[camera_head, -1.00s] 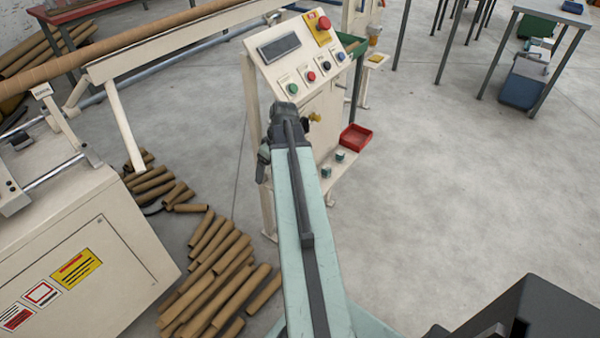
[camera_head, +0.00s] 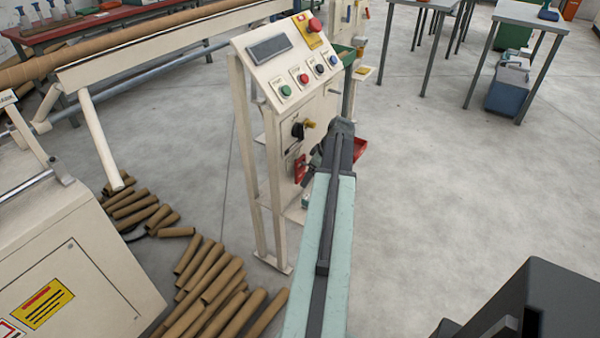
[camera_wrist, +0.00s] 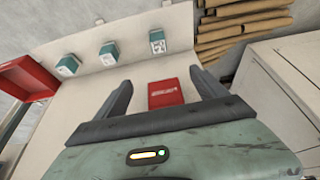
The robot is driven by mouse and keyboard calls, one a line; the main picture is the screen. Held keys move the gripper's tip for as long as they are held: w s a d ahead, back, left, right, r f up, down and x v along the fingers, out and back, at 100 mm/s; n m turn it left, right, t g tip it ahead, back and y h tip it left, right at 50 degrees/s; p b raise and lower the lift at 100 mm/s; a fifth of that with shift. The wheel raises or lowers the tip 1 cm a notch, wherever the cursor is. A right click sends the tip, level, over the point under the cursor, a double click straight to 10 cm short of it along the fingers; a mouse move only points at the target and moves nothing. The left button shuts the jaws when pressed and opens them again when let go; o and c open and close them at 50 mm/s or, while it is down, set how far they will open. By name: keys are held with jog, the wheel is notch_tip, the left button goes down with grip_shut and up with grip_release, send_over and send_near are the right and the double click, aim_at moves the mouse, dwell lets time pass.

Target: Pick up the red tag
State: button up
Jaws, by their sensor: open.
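The red tag (camera_wrist: 165,93) shows in the wrist view as a small red rectangle with pale print, against a cream surface. It appears between the two dark fingers of my gripper (camera_wrist: 160,75), which are apart with nothing held. Whether the fingers reach down to the tag's depth I cannot tell. In the head view a red tag (camera_head: 300,168) is on the front of the cream control console (camera_head: 268,85), below the black and yellow switch. My gripper (camera_head: 316,158) is just right of it there, partly hidden by my arm.
Cardboard tubes (camera_head: 205,290) lie left of the console legs. A cream machine (camera_head: 85,250) stands at left.

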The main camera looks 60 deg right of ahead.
aim_at(301, 167)
jog(key=w, duration=0.5)
jog(key=shift+w+d, duration=0.1)
jog(key=shift+w, duration=0.05)
jog(key=shift+f+b, duration=0.7)
jog(key=shift+f, duration=0.05)
jog(key=shift+r, duration=0.2)
jog(key=c, duration=1.4)
jog(key=shift+r+p, duration=0.45)
jog(key=shift+p, duration=0.15)
jog(key=shift+c, duration=0.4)
jog(key=s, duration=1.8)
jog(key=shift+f, duration=0.15)
